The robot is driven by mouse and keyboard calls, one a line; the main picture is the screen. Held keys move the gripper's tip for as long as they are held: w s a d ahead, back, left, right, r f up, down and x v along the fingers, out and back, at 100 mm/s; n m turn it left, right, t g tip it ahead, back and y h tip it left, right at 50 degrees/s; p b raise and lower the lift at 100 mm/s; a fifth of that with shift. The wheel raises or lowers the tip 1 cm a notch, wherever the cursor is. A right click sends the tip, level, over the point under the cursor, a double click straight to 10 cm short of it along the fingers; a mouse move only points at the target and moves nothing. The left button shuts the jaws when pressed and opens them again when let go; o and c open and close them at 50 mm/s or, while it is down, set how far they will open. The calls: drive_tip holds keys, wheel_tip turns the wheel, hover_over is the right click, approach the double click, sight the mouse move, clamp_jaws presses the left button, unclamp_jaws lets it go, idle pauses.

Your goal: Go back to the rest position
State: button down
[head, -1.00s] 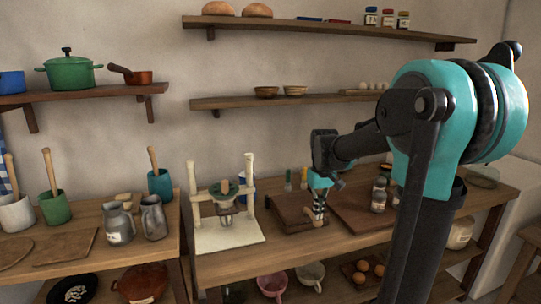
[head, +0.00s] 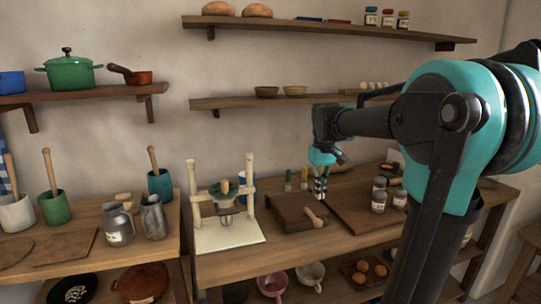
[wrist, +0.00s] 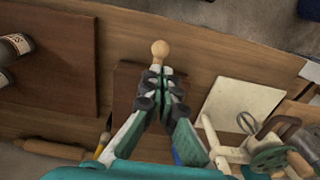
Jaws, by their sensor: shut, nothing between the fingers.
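My gripper (head: 320,188) is shut and empty, pointing down above the right-hand wooden table (head: 285,258). In the wrist view its two fingers (wrist: 164,78) meet. A small dark board (head: 290,208) lies below it, and a wooden-handled tool (head: 315,217) lies at the board's right edge. The tool's round wooden end (wrist: 160,48) shows just beyond the fingertips in the wrist view; the fingers hide the rest of it. The gripper is apart from the tool in the head view.
A press with a pale base (head: 228,235) stands left of the gripper. Jars (head: 379,198) stand on a larger dark board (head: 352,222) at the right. A shelf with bowls (head: 280,101) hangs on the wall behind. The air around the gripper is clear.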

drive_tip(key=shift+r, duration=0.1)
drive_tip(key=s+d+f+m+t, duration=0.3)
drive_tip(key=s+f+t, duration=0.1)
drive_tip(key=s+f, duration=1.4)
wheel_tip(320, 180, down, 4)
drive_tip(key=shift+s+r+m, duration=0.2)
drive_tip(key=shift+s+m, duration=0.1)
drive_tip(key=shift+s, duration=0.1)
